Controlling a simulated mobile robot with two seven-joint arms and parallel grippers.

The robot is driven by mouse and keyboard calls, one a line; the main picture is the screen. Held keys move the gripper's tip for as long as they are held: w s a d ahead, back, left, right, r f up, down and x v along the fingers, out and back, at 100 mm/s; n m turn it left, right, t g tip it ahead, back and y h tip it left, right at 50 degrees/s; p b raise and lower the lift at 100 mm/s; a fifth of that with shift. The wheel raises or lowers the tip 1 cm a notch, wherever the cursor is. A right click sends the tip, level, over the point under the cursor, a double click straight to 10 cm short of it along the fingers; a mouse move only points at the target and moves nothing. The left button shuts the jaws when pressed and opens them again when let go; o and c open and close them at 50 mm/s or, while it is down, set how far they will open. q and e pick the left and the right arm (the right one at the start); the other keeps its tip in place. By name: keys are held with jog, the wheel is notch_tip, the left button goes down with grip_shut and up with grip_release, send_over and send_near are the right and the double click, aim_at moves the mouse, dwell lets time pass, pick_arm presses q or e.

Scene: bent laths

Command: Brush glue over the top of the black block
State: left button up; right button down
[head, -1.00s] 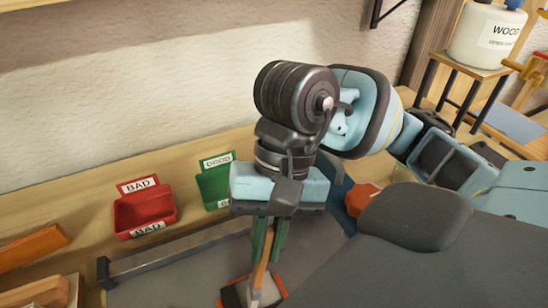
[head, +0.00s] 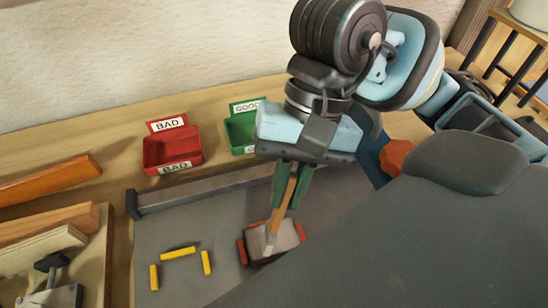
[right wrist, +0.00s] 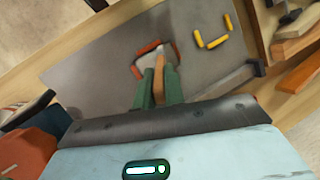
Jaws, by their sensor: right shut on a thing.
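The black block (head: 284,240) lies on the grey mat between red-orange strips. Its top looks mostly pale grey, with dark showing at the edges. My right gripper (head: 290,186) has green fingers and is shut on the wooden handle of a brush (head: 283,207). The brush points down and its pale tip is over the block's top, seemingly touching it. In the right wrist view the green fingers (right wrist: 157,90) hold the brush, with the pale block top (right wrist: 139,66) just beyond. My left gripper is not in view.
Several yellow strips (head: 180,253) lie on the grey mat (head: 205,222) to the left. A grey bar (head: 200,192) runs along the mat's back edge. Behind it stand a red BAD bin (head: 172,150) and a green GOOD bin (head: 241,133). Wooden laths (head: 45,180) lie far left.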

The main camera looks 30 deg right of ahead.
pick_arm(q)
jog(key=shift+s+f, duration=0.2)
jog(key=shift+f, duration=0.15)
pick_arm(e)
jog(key=shift+s+d, duration=0.25)
jog(key=shift+d, duration=0.6)
